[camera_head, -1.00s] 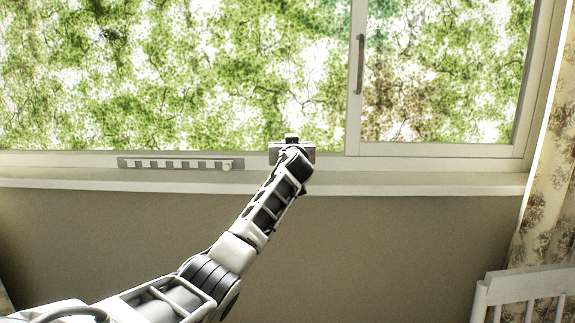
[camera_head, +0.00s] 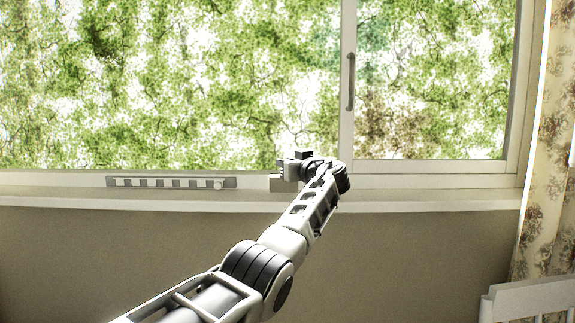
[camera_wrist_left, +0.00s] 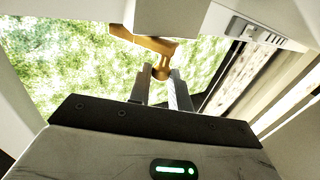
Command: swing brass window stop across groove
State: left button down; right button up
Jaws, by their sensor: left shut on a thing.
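The brass window stop (camera_wrist_left: 147,43) shows in the left wrist view as an orange-brown bar with a narrow end between my fingers. A pale block above hides part of it. My left gripper (camera_wrist_left: 160,76) is shut on that narrow end. In the head view my left gripper (camera_head: 293,166) is at the window's lower frame, just left of the sash's upright bar, with its wrist bent so that it points left. The brass stop cannot be made out there. The groove cannot be clearly told in either view. My right gripper is not in view.
A slotted grey strip (camera_head: 170,183) lies along the window's lower frame left of the gripper. A small pale block (camera_head: 283,184) is below the gripper. The sill (camera_head: 430,199) is otherwise clear. A curtain (camera_head: 545,150) and white chair (camera_head: 528,299) are at the right.

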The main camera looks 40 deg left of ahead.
pick_arm(q)
jog(key=c, duration=1.3)
grip_release()
jog(key=shift+a, duration=0.1)
jog(key=v, duration=1.6)
jog(key=shift+s, duration=0.1)
